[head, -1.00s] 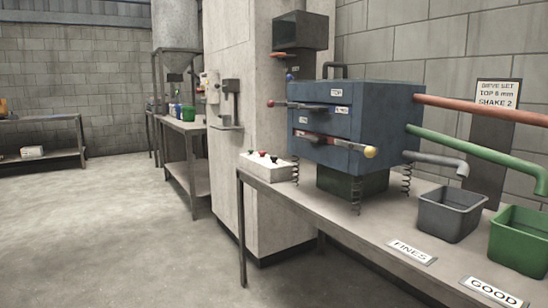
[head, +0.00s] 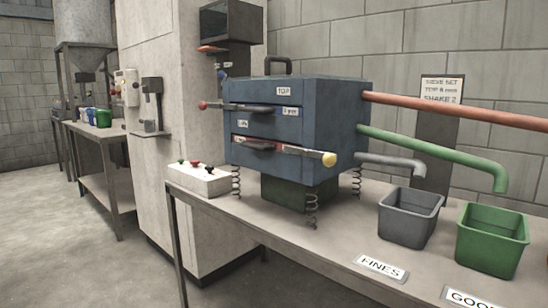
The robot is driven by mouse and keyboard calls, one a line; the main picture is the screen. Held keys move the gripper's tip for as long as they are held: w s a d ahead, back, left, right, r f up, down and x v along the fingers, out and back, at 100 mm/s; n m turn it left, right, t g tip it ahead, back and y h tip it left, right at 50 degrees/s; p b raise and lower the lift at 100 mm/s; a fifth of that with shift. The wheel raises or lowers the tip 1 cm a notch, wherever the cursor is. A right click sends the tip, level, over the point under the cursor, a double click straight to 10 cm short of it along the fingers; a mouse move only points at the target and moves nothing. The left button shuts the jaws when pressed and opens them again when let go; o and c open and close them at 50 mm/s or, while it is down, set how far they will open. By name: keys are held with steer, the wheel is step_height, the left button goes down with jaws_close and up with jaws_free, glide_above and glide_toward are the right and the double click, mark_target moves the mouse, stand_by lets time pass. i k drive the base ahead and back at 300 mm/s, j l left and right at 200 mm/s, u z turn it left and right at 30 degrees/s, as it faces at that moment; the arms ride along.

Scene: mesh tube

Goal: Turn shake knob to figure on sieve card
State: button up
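The sieve card (head: 441,91) hangs on a dark upright panel at the right and reads "SIEVE SET", "TOP 8 mm" and "SHAKE 2". The blue sieve machine (head: 340,120) stands on springs on the table, with a drawer labelled TOP. A pale control box (head: 203,186) sits on the table left of it, with small knobs or buttons on top: one green, one red and one black (head: 209,169). I cannot tell which is the shake knob, nor read any setting. My gripper is not in view.
The long table (head: 325,236) carries a grey bin (head: 410,218) and a green bin (head: 491,241) on the right. Red, green and grey pipes stick out from the machine's right side. A concrete pillar (head: 160,60) stands behind the control box. The floor at front left is clear.

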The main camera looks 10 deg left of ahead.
mark_target(209, 168)
steer(key=i+j+z, duration=0.2)
steer(key=j+z, duration=0.25)
steer(key=j, duration=0.35)
steer(key=j+z, duration=0.5)
steer(key=j, duration=0.35)
steer(key=j+z, duration=0.45)
steer(key=j, duration=0.4)
